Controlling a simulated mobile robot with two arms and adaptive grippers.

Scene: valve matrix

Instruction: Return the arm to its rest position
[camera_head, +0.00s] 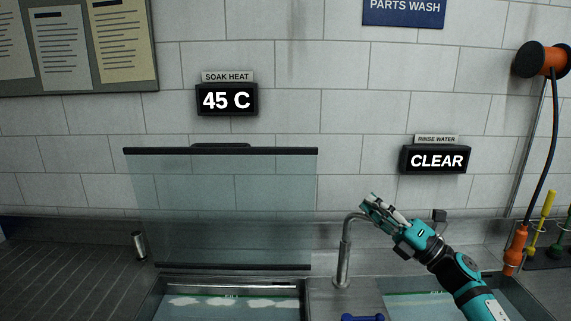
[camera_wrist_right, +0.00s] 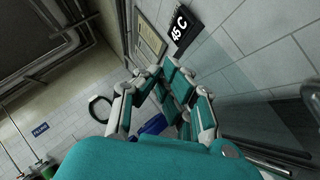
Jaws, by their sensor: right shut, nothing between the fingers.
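My right arm, teal and black, reaches up from the lower right in the head view. Its gripper (camera_head: 372,202) is shut and empty, in front of the top of the metal faucet (camera_head: 344,255) between the two sinks. I cannot tell whether it touches the faucet. In the right wrist view the white and teal fingers (camera_wrist_right: 166,80) come together with nothing held between them. My left gripper is not in view.
A clear panel (camera_head: 225,205) with dark edges stands over the left sink (camera_head: 180,287). The right sink (camera_head: 400,285) lies below my arm. An orange handle (camera_head: 515,250) hangs on a black cable at right. A metal cylinder (camera_head: 139,244) stands on the drainboard.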

